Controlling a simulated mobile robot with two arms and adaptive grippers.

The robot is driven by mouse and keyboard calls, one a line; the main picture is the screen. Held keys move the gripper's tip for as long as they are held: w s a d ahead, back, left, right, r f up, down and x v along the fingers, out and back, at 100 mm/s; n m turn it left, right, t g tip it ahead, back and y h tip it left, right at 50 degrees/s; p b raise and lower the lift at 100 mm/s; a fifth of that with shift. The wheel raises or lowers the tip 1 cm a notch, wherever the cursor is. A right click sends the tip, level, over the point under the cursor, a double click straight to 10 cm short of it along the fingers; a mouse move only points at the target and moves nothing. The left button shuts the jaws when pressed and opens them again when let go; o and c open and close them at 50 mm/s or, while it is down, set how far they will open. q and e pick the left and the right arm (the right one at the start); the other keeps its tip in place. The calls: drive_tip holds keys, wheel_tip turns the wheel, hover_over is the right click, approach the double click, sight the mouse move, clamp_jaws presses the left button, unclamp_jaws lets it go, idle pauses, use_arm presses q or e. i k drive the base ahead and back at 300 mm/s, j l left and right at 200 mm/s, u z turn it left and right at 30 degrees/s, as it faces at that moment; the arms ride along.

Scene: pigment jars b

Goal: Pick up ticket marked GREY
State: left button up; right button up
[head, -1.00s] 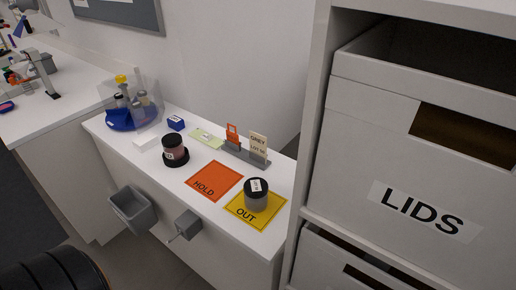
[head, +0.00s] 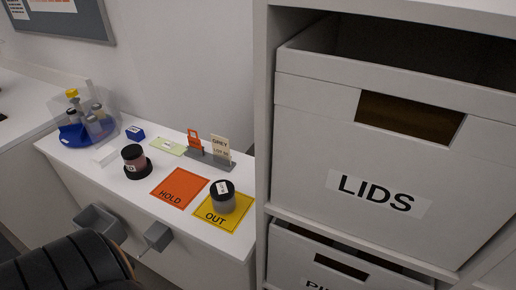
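The ticket marked GREY (head: 221,146) is a cream card with dark lettering. It stands upright in a grey holder (head: 208,161) at the back of the white counter, to the right of an orange ticket (head: 194,142) in the same holder. A dark cylindrical part of my body shows at the lower left. Neither gripper is in view.
On the counter (head: 105,173) are an orange HOLD mat (head: 180,187), a yellow OUT mat (head: 236,219) bearing a grey jar (head: 222,197) with a black lid, a dark-lidded jar (head: 134,157) and a blue turntable (head: 72,136) with bottles. A shelf with a LIDS box (head: 300,150) stands close right.

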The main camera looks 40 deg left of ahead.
sight(221, 147)
drive_tip(key=k+j+z, duration=0.1)
drive_tip(key=j+z, duration=0.2)
drive_tip(key=k+j+z, duration=0.15)
drive_tip(key=j+z, duration=0.15)
drive_tip(key=k+j+z, duration=0.25)
drive_tip(key=j, duration=0.2)
drive_tip(key=k+j+z, duration=0.1)
drive_tip(key=j+z, duration=0.2)
